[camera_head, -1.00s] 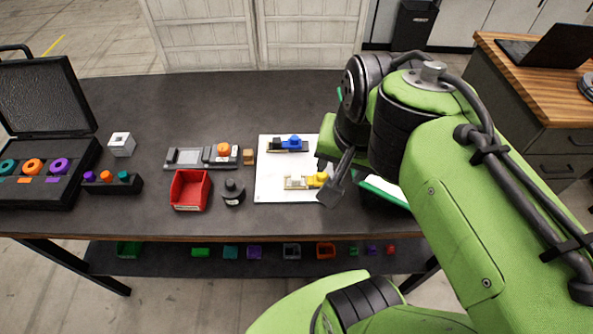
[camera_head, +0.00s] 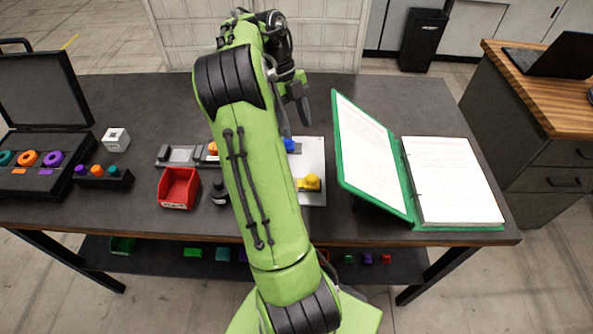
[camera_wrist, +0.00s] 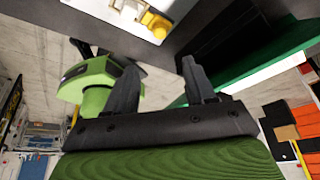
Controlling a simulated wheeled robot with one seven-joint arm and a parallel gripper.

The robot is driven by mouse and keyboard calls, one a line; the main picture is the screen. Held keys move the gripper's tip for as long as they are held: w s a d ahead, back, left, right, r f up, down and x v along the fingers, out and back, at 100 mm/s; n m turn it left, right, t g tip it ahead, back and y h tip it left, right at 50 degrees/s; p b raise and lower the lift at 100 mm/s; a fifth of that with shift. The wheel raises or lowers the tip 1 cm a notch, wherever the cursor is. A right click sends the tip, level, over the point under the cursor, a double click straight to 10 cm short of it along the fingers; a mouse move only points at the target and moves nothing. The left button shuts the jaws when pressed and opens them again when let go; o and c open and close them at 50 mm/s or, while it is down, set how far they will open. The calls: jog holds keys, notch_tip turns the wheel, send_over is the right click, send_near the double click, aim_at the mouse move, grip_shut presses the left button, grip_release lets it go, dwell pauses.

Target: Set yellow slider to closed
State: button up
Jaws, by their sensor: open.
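The yellow slider (camera_head: 309,182) sits on the white board (camera_head: 316,160) at the middle of the table, with its base partly hidden behind my arm in the head view. In the wrist view the yellow slider (camera_wrist: 155,24) shows at the top with a pale piece beside it. A blue slider (camera_head: 290,146) is farther back on the same board, partly hidden by my arm. My gripper (camera_head: 304,112) is beyond the board near the table's back part, apart from the yellow slider. In the wrist view its two fingers (camera_wrist: 160,82) stand apart with nothing between them.
A green binder (camera_head: 410,190) stands open right of the board. A red bin (camera_head: 179,188), a dark round piece (camera_head: 219,190), a grey fixture (camera_head: 180,154), a white cube (camera_head: 116,139) and an open black case (camera_head: 45,110) are to the left. The back right tabletop is clear.

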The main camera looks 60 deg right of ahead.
aim_at(312, 176)
jog(key=b+x, duration=0.5)
jog(key=x, duration=1)
grip_shut()
